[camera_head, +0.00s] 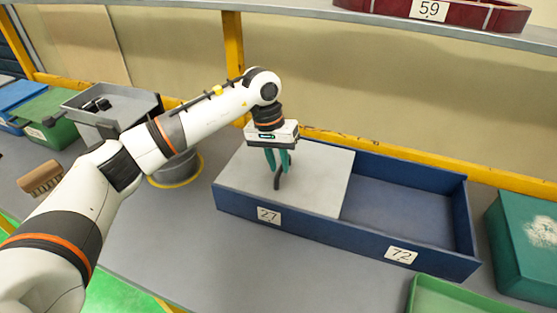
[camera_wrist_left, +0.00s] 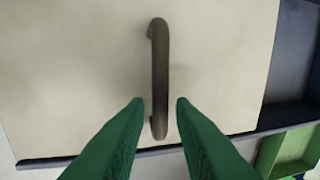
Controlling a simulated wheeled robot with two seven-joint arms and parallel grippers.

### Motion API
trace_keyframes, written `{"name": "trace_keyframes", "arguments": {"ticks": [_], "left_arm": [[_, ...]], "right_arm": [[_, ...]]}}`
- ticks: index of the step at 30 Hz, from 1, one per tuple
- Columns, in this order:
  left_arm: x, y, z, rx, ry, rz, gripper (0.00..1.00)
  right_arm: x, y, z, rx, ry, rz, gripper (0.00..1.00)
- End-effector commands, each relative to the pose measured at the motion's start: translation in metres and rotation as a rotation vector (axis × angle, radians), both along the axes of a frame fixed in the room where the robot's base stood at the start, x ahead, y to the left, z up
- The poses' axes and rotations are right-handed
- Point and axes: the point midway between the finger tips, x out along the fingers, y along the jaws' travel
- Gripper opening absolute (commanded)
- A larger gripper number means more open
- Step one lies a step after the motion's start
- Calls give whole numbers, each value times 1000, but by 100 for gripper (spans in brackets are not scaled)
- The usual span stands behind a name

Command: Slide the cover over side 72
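A long blue box (camera_head: 330,229) stands on the grey bench with a label 27 (camera_head: 269,215) on its left half and a label 72 (camera_head: 401,255) on its right half. A light grey cover (camera_head: 320,178) lies over side 27, and side 72 (camera_head: 405,210) is open and looks empty. My left gripper (camera_head: 278,170) points down at the dark handle on the cover. In the left wrist view the handle (camera_wrist_left: 160,75) stands between the two green fingers (camera_wrist_left: 160,103), with a gap visible on both sides. My right gripper is not in view.
A green box (camera_head: 528,245) stands right of the blue box, and a light green tray (camera_head: 460,297) lies in front of its right end. A round grey container (camera_head: 176,172), a grey bin (camera_head: 110,105) and a brown brush (camera_head: 40,178) are to the left. A shelf (camera_head: 400,22) runs above.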

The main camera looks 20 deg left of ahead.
Motion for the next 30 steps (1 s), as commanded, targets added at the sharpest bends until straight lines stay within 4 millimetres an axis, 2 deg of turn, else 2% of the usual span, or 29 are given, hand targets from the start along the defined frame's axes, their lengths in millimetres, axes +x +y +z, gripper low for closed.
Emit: {"name": "trace_keyframes", "arguments": {"ticks": [1,3,4,12,17,20,23,30], "left_arm": [[0,0,0,0,0,0,14],[0,0,0,0,0,0,2],[0,0,0,0,0,0,0],[0,-1,0,0,-1,-1,0],[0,-13,-1,-2,-3,-5,0],[-1,-30,-2,-2,-3,-6,0],[-2,-56,-3,-2,-4,-7,0],[-5,-136,-3,-2,-6,-8,0]], "right_arm": [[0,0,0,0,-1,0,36],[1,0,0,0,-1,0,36],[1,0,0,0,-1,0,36],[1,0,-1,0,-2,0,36],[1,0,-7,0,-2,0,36],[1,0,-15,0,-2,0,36],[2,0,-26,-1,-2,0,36],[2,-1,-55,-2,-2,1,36]]}}
